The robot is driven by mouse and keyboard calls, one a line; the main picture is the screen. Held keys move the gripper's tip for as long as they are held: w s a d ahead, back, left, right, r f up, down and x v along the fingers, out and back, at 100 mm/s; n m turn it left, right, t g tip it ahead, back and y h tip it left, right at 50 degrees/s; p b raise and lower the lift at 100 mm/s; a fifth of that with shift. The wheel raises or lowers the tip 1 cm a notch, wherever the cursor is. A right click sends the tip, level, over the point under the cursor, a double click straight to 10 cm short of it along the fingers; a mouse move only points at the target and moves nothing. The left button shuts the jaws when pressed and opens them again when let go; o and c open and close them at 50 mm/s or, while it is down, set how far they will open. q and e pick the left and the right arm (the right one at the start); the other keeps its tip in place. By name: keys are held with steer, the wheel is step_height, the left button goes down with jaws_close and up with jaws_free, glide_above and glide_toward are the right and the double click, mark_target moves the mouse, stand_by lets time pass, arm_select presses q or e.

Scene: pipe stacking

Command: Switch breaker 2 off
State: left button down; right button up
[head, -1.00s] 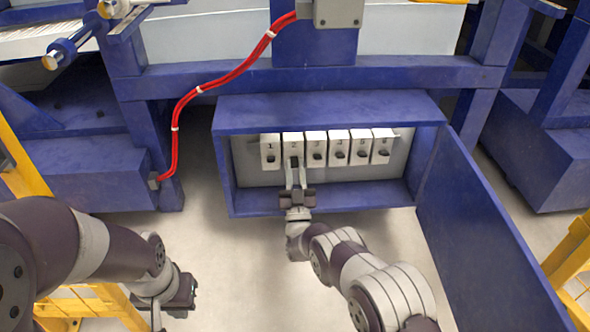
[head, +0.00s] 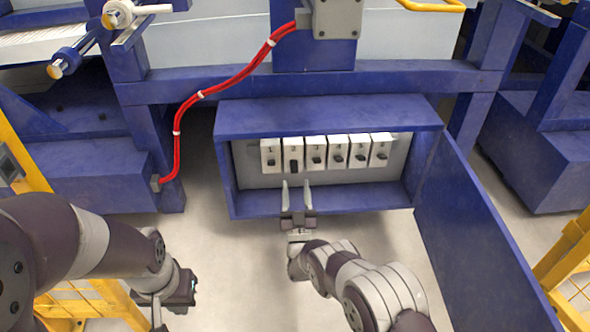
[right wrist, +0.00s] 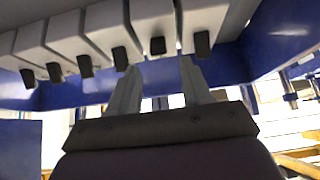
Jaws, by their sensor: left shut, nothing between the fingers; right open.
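Breaker 2 (head: 293,145) is the second white breaker from the left in the open blue box. Its dark lever looks longer and reaches lower than its neighbours' levers. In the right wrist view, breaker 2 (right wrist: 152,18) is second from the right, and its lever sits differently from the others. My right gripper (head: 296,184) is open and empty, just in front of and below breakers 1 and 2, apart from the lever. Its fingers also show in the right wrist view (right wrist: 158,85). My left gripper (head: 175,305) is shut and empty, low at the left, far from the box.
Breaker 1 (head: 270,147) and several others stand close beside breaker 2. The box's blue lower rim (head: 350,198) lies below them. Its door (head: 480,250) hangs open to the right. A red cable (head: 225,85) runs at the upper left. Open floor lies between my arms.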

arm_select(q)
step_height(320, 180, up, 4)
steer(key=shift+f+p, duration=0.25)
steer(key=shift+p, duration=0.85)
arm_select(e)
steer(key=v, duration=0.8)
